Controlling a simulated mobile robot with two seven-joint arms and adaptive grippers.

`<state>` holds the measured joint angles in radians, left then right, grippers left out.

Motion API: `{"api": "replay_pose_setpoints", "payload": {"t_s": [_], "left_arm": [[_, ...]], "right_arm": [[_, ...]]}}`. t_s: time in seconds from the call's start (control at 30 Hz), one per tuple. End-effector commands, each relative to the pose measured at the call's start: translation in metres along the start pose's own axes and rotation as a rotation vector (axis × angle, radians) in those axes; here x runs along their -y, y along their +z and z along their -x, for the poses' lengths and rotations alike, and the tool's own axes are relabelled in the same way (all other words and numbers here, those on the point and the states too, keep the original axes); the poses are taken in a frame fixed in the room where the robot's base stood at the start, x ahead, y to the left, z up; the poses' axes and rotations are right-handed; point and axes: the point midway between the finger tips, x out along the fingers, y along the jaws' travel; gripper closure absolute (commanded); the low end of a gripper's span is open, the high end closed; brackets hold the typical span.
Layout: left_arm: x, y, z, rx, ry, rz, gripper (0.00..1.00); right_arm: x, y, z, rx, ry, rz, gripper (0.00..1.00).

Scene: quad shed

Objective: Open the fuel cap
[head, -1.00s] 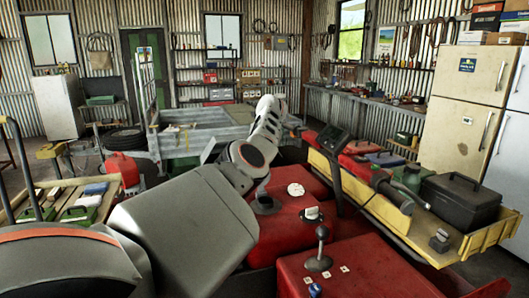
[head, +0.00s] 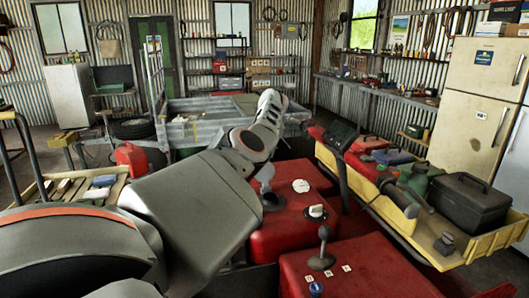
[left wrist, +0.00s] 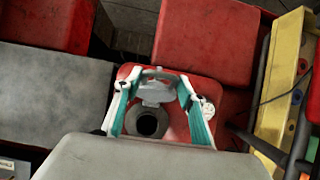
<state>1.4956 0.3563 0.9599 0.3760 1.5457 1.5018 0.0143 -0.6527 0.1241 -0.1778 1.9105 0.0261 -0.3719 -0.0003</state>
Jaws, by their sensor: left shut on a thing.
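In the left wrist view, the grey fuel cap (left wrist: 155,96) stands tilted up at the far side of a dark round filler opening (left wrist: 147,124) in the red tank. My left gripper (left wrist: 154,86) reaches over it, its teal-padded fingers on either side, with the tips at the edges of the cap. The exact contact is hard to see. In the head view, my left arm stretches over the red quad body (head: 285,232) and largely hides the gripper. A dark ring shows at the filler (head: 273,202). My right gripper is out of view.
A white round dial (head: 301,186) and a black lever (head: 323,250) stand on the red bodywork. A yellow tray (head: 465,250) with a black toolbox (head: 468,203) lies to the right. A grey trailer (head: 195,128) is behind, and a fridge (head: 475,105) stands at right.

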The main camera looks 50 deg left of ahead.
Motion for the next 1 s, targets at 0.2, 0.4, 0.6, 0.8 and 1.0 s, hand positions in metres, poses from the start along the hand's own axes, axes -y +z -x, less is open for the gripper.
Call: {"api": "replay_pose_setpoints", "payload": {"t_s": [0.2, 0.4, 0.6, 0.8, 1.0], "left_arm": [[-0.0006, 0.0074, 0.0036, 0.015, -0.005, -0.001, 0.99], [-0.0010, 0.0075, 0.0031, 0.015, -0.005, 0.000, 0.99], [-0.0011, 0.0076, 0.0030, 0.015, -0.005, 0.000, 0.99], [-0.0012, 0.0060, 0.0016, 0.012, -0.003, -0.001, 0.54], [-0.0010, 0.0043, 0.0015, 0.009, -0.002, -0.001, 0.54]], "right_arm": [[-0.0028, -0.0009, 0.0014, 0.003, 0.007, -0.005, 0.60], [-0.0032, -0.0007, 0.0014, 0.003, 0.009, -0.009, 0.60], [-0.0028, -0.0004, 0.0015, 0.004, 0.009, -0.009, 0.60], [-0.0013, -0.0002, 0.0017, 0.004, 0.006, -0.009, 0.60], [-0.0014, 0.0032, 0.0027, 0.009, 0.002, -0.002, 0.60]]}}
